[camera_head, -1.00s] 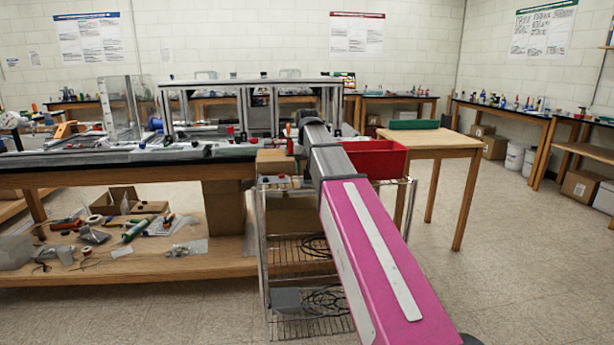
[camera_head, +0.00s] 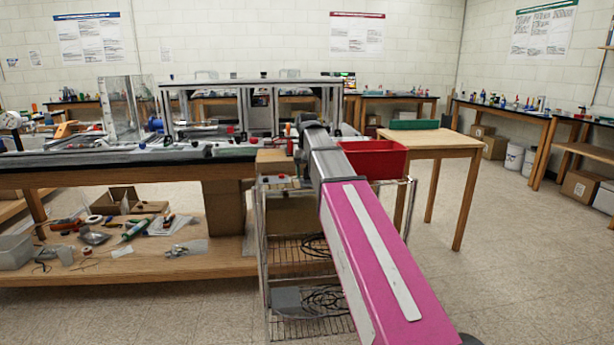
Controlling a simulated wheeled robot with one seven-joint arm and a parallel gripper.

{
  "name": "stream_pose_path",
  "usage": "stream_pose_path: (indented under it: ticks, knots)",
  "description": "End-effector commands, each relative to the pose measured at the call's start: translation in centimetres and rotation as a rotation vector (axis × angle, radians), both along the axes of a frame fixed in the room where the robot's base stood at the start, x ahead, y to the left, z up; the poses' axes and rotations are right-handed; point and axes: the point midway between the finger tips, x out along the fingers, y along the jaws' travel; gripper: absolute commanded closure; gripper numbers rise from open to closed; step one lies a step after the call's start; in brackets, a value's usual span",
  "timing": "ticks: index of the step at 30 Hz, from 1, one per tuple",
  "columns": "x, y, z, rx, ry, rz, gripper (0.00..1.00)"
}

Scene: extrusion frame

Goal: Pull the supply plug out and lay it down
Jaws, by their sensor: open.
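My arm reaches away from the camera over the right end of the workbench (camera_head: 120,165). Its pink and grey links hide part of the bench end. My gripper (camera_head: 299,160) shows only as a small dark shape at the far end of the arm, beside the grey link. It is open, though its fingers are hard to make out. It is over or close to the bench's right end, near a wooden block (camera_head: 273,157). I cannot make out the supply plug; it is hidden or too small. An aluminium extrusion frame (camera_head: 250,83) stands on the bench.
A red bin (camera_head: 376,160) sits right of my arm, above a wire cart (camera_head: 290,250) with black cables. A wooden table (camera_head: 432,140) with a green item stands further right. Tools and a carton lie on the bench's lower shelf (camera_head: 150,260).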

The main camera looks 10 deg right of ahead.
Motion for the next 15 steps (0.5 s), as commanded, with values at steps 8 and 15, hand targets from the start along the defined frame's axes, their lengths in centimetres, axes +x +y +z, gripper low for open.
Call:
stream_pose_path:
  ticks: [8,15]
  knots:
    - [-0.01,0.00,0.00,0.000,0.000,0.000,0.43]
    - [-0.01,0.00,0.00,0.000,0.000,0.000,1.00]
